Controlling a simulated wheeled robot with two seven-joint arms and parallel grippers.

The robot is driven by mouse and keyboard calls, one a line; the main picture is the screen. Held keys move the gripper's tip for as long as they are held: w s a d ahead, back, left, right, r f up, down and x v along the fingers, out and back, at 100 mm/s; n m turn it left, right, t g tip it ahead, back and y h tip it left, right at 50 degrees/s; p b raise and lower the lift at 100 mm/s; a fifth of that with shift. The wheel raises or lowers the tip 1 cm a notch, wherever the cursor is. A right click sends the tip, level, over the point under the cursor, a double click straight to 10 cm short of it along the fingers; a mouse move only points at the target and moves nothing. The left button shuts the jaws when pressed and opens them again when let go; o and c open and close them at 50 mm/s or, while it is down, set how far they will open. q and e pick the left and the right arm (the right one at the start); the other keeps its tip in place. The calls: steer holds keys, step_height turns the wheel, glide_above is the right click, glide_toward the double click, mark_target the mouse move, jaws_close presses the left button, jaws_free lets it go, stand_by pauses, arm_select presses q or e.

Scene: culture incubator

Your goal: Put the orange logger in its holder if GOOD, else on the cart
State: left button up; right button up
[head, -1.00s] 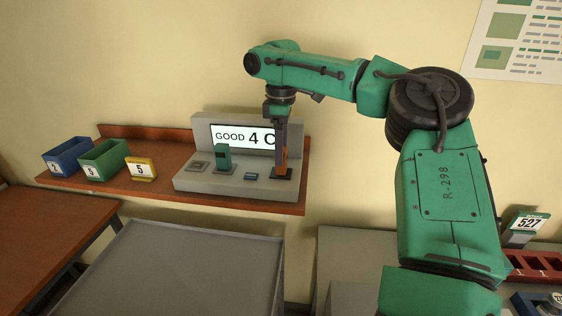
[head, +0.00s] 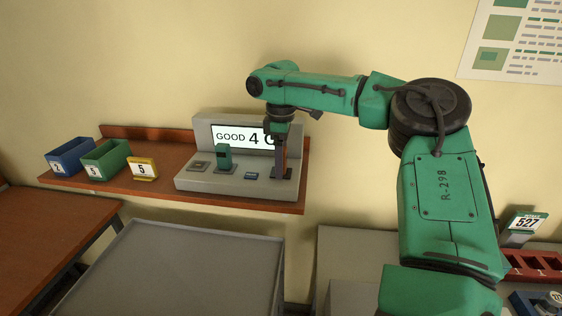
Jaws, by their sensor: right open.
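The orange logger (head: 285,160) stands upright at the right end of the grey tester (head: 215,182), on a dark pad, mostly hidden by my right gripper. The tester's screen (head: 232,137) reads "GOOD 4" and one further character partly covered by the gripper. My right gripper (head: 280,166) points down, open, with its fingers at the logger; I cannot tell whether they touch it. A grey flat-topped surface with a raised rim (head: 140,226), perhaps the cart, stands in front of the shelf. I cannot tell which thing is the logger's holder. My left gripper is out of view.
On the brown shelf (head: 240,205) are a blue bin (head: 75,161), a green bin (head: 108,161) and a yellow holder (head: 146,172) marked 5. The tester also carries a green block (head: 223,157). At right are a dark-red rack (head: 520,264) and a 527 sign (head: 526,223).

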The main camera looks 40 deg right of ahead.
stand_by(0.6)
steer(key=shift+c, duration=0.3)
jaws_close()
steer(key=shift+r, duration=3)
steer(key=shift+f, duration=0.1)
